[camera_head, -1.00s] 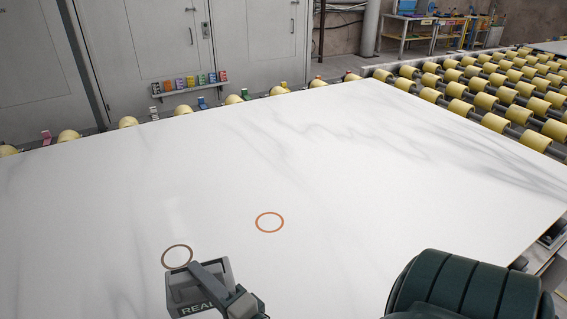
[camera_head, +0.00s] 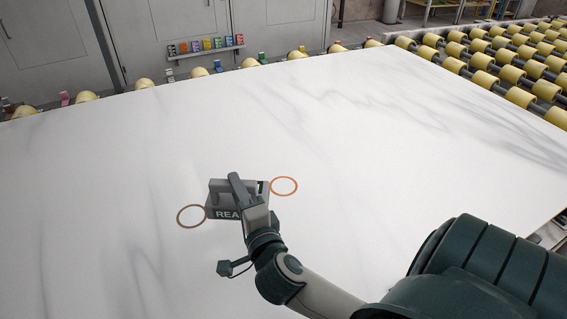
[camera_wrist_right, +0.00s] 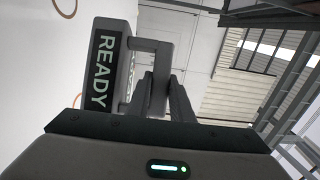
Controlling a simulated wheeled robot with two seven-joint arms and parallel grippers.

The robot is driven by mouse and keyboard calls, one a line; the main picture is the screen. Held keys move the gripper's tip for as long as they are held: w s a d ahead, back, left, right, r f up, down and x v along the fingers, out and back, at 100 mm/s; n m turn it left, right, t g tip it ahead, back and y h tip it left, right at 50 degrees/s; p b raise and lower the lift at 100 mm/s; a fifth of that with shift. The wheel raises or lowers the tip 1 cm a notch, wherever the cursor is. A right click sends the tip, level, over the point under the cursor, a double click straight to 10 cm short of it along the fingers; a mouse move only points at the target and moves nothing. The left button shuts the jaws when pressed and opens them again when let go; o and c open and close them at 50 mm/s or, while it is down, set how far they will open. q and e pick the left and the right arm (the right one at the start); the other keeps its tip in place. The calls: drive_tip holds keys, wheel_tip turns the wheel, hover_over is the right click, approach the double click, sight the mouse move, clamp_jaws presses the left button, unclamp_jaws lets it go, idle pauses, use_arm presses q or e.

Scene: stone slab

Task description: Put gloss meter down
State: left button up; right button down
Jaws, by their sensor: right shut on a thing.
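The gloss meter (camera_head: 222,198) is a grey box with a top handle and a dark display reading READY. It is between the two rings in the head view, over the white slab (camera_head: 330,130); I cannot tell whether it touches the slab. My right gripper (camera_head: 245,196) is shut on its handle. The wrist view shows the meter (camera_wrist_right: 103,75) with the fingers (camera_wrist_right: 160,95) at the handle. A brown ring (camera_head: 191,216) lies to the meter's left and an orange ring (camera_head: 284,186) to its right. My left gripper is not in view.
Yellow rollers (camera_head: 510,75) run along the right. A shelf of small coloured blocks (camera_head: 206,46) and grey cabinets (camera_head: 190,25) stand behind the slab's far edge. The slab is clear around the meter.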

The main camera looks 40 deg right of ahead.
drive_tip(key=w+d+m+h, duration=0.1)
drive_tip(key=d, duration=0.1)
drive_tip(key=w+d+r+m+g+h, duration=0.1)
drive_tip(key=d+h, duration=0.1)
drive_tip(key=d, duration=0.1)
drive_tip(key=w+d+r+m+g+h, duration=0.1)
drive_tip(key=d, duration=0.2)
drive_tip(key=shift+w+d, duration=0.1)
drive_tip(key=shift+d, duration=0.05)
drive_tip(key=d+f+m+g+h, duration=0.2)
drive_tip(key=d+m+g+h, duration=0.2)
drive_tip(key=d, duration=0.5)
drive_tip(key=s+d+f+m+g+h+b, duration=0.1)
drive_tip(key=d+f+m+g+h, duration=0.2)
drive_tip(key=d+g, duration=0.5)
drive_tip(key=shift+s+d+m+h, duration=0.3)
drive_tip(key=shift+d+m+h, duration=0.4)
drive_tip(key=shift+m, duration=0.5)
drive_tip(key=shift+d, duration=0.1)
drive_tip(key=w+a+f+p, duration=0.1)
drive_tip(key=w+a+f, duration=0.4)
drive_tip(key=w, duration=0.5)
wheel_tip(320, 180, down, 2)
drive_tip(key=shift+w+a, duration=0.15)
drive_tip(key=shift+a, duration=0.1)
